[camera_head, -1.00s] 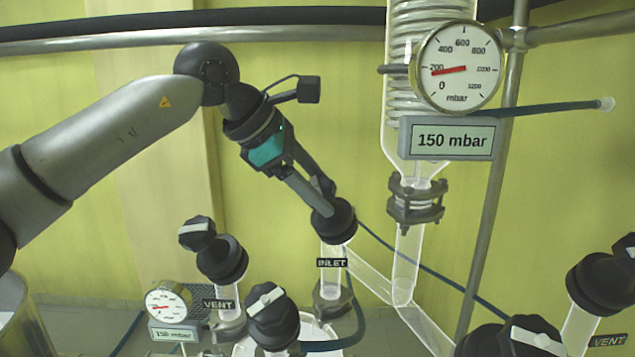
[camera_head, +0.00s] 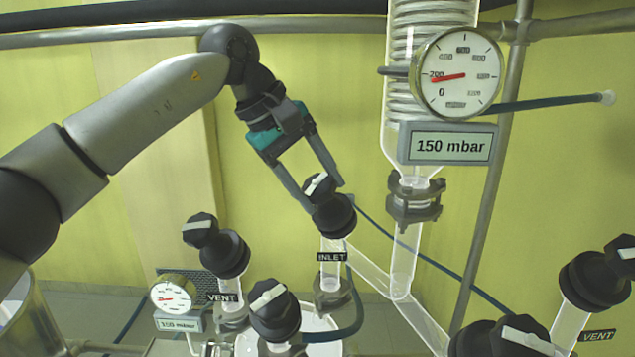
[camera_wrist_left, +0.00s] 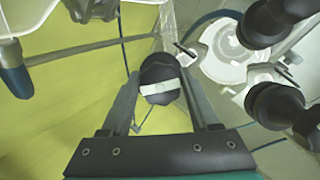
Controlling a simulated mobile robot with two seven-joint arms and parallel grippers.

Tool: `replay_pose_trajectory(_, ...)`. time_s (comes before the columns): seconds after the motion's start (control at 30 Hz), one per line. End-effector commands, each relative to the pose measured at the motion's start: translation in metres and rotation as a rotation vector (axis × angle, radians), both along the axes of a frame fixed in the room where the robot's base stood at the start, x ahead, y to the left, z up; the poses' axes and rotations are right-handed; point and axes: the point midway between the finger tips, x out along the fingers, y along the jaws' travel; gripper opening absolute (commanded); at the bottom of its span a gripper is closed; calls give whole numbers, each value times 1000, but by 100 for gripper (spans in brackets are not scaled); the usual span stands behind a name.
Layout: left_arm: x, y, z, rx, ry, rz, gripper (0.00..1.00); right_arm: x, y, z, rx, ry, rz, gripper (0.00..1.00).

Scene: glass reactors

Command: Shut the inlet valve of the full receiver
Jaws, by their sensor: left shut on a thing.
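The inlet valve (camera_head: 334,216), labelled INLET (camera_head: 332,257), stands on a glass stem above the left receiver (camera_head: 323,322). Its black knob (camera_head: 319,190) carries a white bar. My left gripper (camera_head: 319,193) is shut on this knob, with one finger on each side. In the left wrist view the knob (camera_wrist_left: 160,78) sits between the two fingers, its white bar running across from finger to finger. The receiver is cut off at the bottom, so its liquid level cannot be made out. My right gripper is not in view.
A vent valve (camera_head: 221,250) stands left of the inlet valve, and another black valve (camera_head: 274,310) in front. More black valves (camera_head: 594,283) stand at the right. A glass condenser (camera_head: 405,110) with a gauge (camera_head: 457,74) and a 150 mbar display (camera_head: 450,145) rises close by on the right.

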Motion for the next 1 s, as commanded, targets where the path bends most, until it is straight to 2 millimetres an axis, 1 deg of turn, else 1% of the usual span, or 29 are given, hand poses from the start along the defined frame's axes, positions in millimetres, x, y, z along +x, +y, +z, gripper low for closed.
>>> replay_pose_trajectory(1.0,0,1,1,387,-343,-820,6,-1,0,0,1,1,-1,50)
